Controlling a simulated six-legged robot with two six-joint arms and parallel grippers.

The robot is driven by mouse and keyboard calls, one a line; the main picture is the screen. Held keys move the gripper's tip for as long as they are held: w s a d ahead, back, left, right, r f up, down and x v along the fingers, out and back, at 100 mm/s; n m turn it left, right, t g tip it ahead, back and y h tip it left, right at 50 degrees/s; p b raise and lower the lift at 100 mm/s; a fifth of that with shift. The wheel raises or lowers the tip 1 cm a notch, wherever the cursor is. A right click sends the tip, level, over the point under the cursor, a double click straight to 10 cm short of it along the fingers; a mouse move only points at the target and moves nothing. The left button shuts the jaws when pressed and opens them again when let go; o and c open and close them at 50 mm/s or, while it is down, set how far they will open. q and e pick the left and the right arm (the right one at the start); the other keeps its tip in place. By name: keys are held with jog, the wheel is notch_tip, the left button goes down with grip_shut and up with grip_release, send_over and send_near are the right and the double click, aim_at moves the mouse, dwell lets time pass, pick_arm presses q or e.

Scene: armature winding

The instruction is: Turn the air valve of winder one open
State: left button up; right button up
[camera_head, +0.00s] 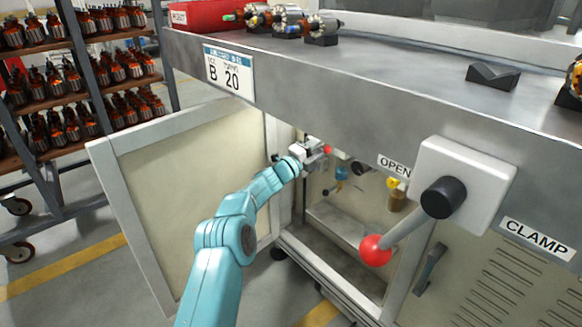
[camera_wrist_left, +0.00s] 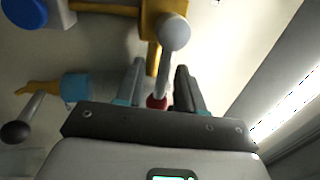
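The air valve is a brass body (camera_wrist_left: 150,22) on the cabinet's pale back wall in the left wrist view. A grey lever (camera_wrist_left: 166,62) with a rounded grey hub runs from it toward my gripper and has a red end (camera_wrist_left: 157,101). My left gripper (camera_wrist_left: 160,80) has a finger on each side of this lever, with gaps showing, so it looks open around it. In the head view the left gripper (camera_head: 312,150) is inside the open cabinet, beside a red knob (camera_head: 326,149); most of the valve is hidden there. My right gripper is not in view.
The cabinet door (camera_head: 190,170) stands open at left. A clamp lever with a red ball (camera_head: 375,250) hangs before the cabinet's right side. Another dark-knobbed lever (camera_wrist_left: 15,132) and a blue fitting (camera_wrist_left: 75,87) are near the left gripper. The bench (camera_head: 390,80) is overhead.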

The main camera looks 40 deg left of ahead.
pick_arm(q)
jog(key=p+v, duration=0.2)
jog(key=v, duration=1.2)
jog(key=shift+s+p, duration=0.25)
jog(key=shift+p, duration=0.15)
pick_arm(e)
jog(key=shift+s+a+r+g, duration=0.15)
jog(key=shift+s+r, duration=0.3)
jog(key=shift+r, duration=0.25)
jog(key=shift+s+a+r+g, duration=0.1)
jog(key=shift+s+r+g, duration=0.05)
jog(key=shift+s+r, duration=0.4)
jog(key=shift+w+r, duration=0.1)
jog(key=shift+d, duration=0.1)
